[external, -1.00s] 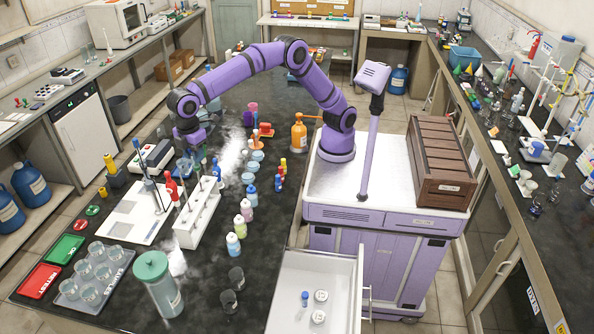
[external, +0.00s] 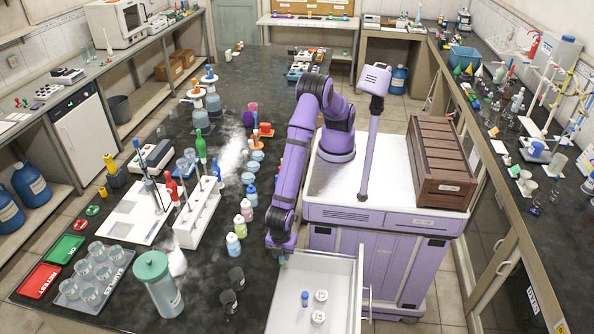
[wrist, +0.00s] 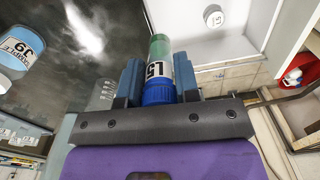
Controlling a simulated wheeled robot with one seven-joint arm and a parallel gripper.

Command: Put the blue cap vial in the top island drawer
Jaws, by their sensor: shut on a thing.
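My gripper (external: 281,250) is at the bench edge, by the left rear corner of the open white drawer (external: 341,290). In the wrist view, my gripper (wrist: 158,74) is shut on a blue cap vial (wrist: 158,85) with greenish contents and a printed label. Its blue cap faces the palm. The vial is mostly hidden in the external view. The drawer holds a small blue-topped vial (external: 305,298) and two white-lidded jars (external: 320,296). One jar also shows in the wrist view (wrist: 213,17).
Labelled bottles (external: 233,244) and two dark beakers (external: 228,301) stand left of my gripper on the black bench. A tube rack (external: 198,222) is further left. The drawer's front half has bare floor.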

